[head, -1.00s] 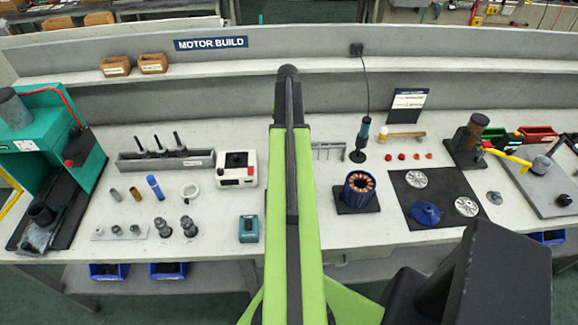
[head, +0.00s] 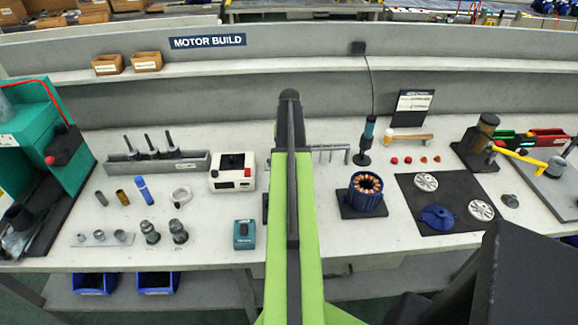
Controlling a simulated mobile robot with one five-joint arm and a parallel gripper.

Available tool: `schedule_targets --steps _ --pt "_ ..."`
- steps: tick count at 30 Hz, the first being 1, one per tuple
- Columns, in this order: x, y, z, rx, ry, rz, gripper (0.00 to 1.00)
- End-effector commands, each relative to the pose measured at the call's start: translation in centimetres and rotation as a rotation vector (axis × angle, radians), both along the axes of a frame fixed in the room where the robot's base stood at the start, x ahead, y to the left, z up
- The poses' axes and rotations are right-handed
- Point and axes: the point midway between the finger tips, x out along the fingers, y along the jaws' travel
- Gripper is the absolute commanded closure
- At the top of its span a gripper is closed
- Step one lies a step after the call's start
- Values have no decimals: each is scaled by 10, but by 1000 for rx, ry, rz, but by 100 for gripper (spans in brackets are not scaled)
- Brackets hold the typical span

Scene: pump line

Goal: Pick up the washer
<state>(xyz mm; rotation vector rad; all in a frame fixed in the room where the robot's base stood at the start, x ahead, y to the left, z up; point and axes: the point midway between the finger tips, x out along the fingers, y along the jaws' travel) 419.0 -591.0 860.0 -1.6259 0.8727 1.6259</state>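I cannot pick out a washer for certain. Two silver slotted discs, one upper (head: 426,182) and one lower (head: 481,210), lie on a black mat (head: 416,208) at the right. My green arm rises through the middle of the view and hides a strip of the bench. My gripper cannot be made out in this view.
A white meter box (head: 232,172), a teal box (head: 244,234) and two dark fittings (head: 150,232) stand near the ring. A grey rack (head: 158,163) is behind it. A copper-wound stator (head: 366,191) stands right of my arm. A green press (head: 40,145) is at far left.

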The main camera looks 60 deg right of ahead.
Motion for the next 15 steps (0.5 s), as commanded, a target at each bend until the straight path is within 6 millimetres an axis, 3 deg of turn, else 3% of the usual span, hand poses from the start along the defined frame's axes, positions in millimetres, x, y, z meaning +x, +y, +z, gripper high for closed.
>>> schedule_targets --steps 15 --pt "1 0 -3 0 0 1 47"
